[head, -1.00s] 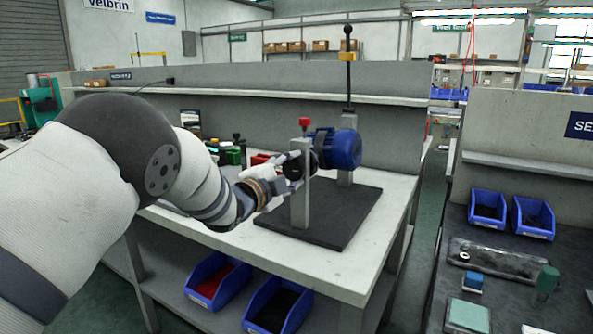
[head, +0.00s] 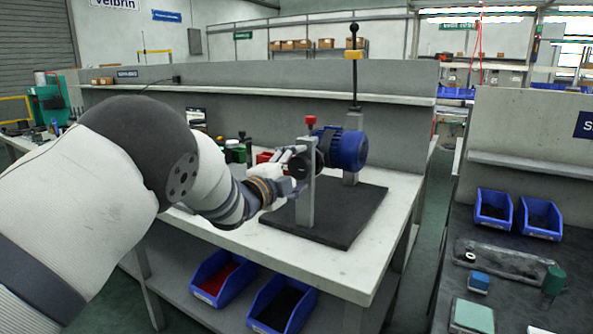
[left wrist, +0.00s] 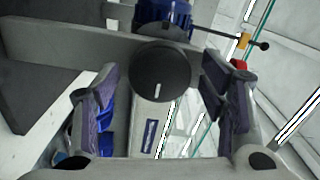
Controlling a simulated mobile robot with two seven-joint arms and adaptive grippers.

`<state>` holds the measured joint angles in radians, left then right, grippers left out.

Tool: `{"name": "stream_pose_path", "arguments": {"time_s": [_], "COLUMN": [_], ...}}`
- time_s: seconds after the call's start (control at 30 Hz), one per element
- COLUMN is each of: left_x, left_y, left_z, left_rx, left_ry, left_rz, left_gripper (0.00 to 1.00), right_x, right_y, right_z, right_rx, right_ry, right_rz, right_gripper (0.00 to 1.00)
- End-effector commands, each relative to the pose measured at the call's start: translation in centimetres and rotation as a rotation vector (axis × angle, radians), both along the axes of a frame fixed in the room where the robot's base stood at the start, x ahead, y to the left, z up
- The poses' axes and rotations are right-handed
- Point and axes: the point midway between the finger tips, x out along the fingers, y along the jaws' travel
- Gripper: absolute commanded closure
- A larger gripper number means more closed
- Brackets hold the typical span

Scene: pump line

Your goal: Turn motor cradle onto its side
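The motor cradle has two upright grey posts (head: 305,197) on a dark base plate (head: 340,225) on the workbench. A blue motor (head: 346,149) sits between the posts, its axis level. A black round disc (left wrist: 160,72) with a white mark faces me on the near post. The near post has a red knob (head: 311,120) on top; a black-knobbed lever with a yellow block (head: 354,55) rises at the far post. My left gripper (head: 296,172) is open at the disc; in the left wrist view, its fingers stand apart on either side, with gaps visible. My right gripper is out of view.
Green and red items (head: 236,152) stand on the bench behind my left arm. Blue bins (head: 222,278) sit on the shelf below. A second bench at right holds blue bins (head: 493,208) and small blocks. The bench front right of the base plate is clear.

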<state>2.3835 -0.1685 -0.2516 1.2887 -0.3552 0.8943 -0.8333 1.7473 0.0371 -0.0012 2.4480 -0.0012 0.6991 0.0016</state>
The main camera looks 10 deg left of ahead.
Motion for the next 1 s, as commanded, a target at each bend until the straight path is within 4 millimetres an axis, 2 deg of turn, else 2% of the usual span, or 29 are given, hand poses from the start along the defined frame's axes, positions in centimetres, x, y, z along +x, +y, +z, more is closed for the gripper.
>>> {"name": "stream_pose_path", "arguments": {"time_s": [0.23, 0.33, 0.7, 0.83, 1.0], "left_x": [-0.1, -1.0, -9.4, -11.0, -11.5], "left_y": [0.0, 0.3, 3.1, 3.6, 3.7], "left_z": [0.0, 0.0, 0.1, 0.0, 0.0], "left_rx": [0.000, 0.001, 0.001, 0.000, 0.000], "left_ry": [0.000, 0.002, 0.001, 0.000, 0.000], "left_rz": [0.000, 0.000, 0.002, 0.000, -0.001], "left_gripper": [0.34, 0.34, 0.34, 0.34, 0.34], "right_x": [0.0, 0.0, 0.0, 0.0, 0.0], "right_y": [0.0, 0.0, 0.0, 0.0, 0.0], "right_z": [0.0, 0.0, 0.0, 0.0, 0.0], "right_rx": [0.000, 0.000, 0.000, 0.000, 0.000], "right_ry": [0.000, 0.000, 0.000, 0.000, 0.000], "right_rz": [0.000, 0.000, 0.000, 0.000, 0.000], "right_gripper": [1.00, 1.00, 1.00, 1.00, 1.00]}}
